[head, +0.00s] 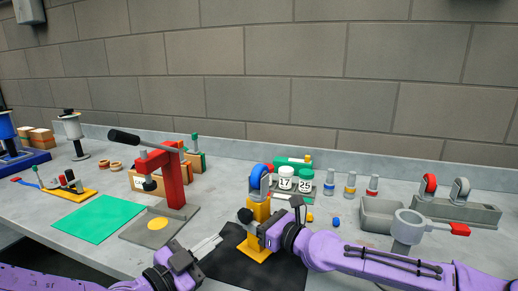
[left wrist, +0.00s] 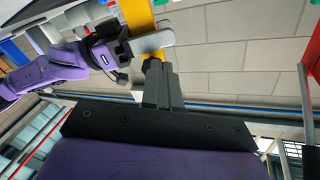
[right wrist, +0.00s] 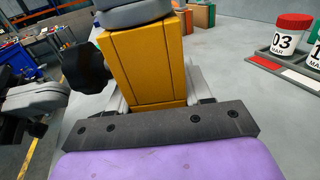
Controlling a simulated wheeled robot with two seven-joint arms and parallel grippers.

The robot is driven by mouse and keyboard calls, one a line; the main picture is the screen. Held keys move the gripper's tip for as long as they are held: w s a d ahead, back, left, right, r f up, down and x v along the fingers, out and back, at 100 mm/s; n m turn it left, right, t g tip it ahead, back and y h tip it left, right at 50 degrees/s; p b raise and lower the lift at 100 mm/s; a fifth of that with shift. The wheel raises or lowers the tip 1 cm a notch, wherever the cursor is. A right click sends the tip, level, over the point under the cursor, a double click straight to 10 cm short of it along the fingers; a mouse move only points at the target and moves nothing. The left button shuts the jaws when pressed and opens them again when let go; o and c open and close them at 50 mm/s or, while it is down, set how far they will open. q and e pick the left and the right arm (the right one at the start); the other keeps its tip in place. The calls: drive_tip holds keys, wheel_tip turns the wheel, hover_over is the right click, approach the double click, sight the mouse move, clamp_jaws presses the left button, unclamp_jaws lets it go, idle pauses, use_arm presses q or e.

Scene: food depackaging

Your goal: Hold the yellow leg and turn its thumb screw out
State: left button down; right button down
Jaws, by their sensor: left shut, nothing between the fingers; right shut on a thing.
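The yellow leg (head: 258,212) stands upright on a yellow foot on the dark mat, with a blue-rimmed wheel (head: 259,176) at its top. Its black thumb screw (head: 245,215) sticks out of the left side; it shows clearly in the right wrist view (right wrist: 86,68). My right gripper (head: 268,232) is shut on the leg, with grey fingers on both sides of the yellow block (right wrist: 146,66). My left gripper (head: 219,239) is shut and empty, left of the leg and slightly below the screw, apart from it. The left wrist view shows its closed fingers (left wrist: 161,85) and part of the leg (left wrist: 137,14).
The dark mat (head: 230,268) lies under the leg. A red press (head: 172,175) and a green sheet (head: 90,219) are to the left. Numbered jars (head: 286,179) stand behind. A grey bin (head: 380,212), a grey cup holder (head: 408,226) and a caster rack (head: 455,209) are to the right.

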sight(245, 216)
drive_tip(key=shift+r, duration=0.1)
drive_tip(key=shift+a, duration=0.1)
use_arm(q)
drive_tip(key=w+d+m, duration=0.1)
drive_tip(key=w+d, duration=0.3)
drive_tip(key=w, duration=0.1)
drive_tip(key=shift+r, duration=0.3)
drive_tip(key=shift+s+d+r+g, duration=0.1)
drive_tip(key=shift+s+g, duration=0.05)
drive_tip(key=shift+g, duration=0.15)
idle(0.4)
drive_tip(key=shift+s+d, duration=0.2)
drive_tip(key=shift+d, duration=0.05)
idle(0.5)
